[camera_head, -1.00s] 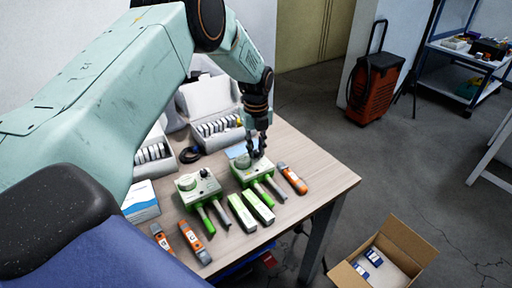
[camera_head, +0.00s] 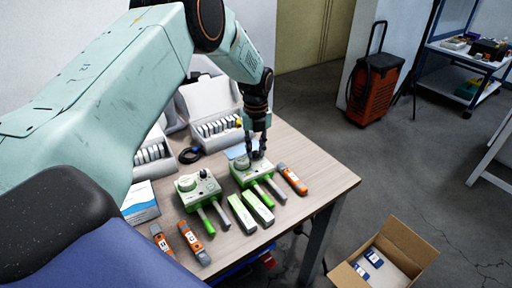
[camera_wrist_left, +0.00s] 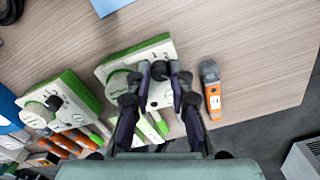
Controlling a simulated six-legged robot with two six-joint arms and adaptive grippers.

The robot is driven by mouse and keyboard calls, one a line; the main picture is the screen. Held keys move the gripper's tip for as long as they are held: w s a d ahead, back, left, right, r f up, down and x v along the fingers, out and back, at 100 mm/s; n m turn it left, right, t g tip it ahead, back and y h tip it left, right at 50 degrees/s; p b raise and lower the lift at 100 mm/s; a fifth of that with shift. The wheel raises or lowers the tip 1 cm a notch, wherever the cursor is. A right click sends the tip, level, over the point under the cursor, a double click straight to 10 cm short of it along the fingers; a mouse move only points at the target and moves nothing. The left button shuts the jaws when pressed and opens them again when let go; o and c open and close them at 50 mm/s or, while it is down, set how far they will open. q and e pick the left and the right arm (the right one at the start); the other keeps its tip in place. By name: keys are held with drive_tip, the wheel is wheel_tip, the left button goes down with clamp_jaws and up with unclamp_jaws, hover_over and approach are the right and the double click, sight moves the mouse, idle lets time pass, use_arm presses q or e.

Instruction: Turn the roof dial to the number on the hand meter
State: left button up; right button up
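Two green-and-white boxes, each with a pale round disc and a black dial, are on the table. My left gripper (camera_head: 257,153) is over the right box (camera_head: 246,176). In the left wrist view, its fingers (camera_wrist_left: 160,78) stand apart, one on each side of that box's black dial (camera_wrist_left: 160,70); contact cannot be told. The numbers 1 and 2 show beyond the dial. The left box (camera_head: 190,196) has its own black dial (camera_wrist_left: 54,103). An orange hand meter (camera_head: 292,179) with a small pale display lies right of the right box; its reading is too small to read. My right gripper is out of view.
Two more orange meters (camera_head: 193,240) (camera_head: 161,240) lie at the front left. Green-and-white bars (camera_head: 242,212) lie before the boxes. Open white cases (camera_head: 210,100) stand behind. A cardboard box (camera_head: 402,243) is on the floor. The table's right end (camera_head: 330,178) is clear.

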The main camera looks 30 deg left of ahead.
sight(255, 152)
use_arm(q)
drive_tip(key=o, duration=0.5)
drive_tip(key=shift+f, duration=0.1)
drive_tip(key=shift+c, duration=0.2)
wheel_tip(255, 152, up, 12)
idle(0.3)
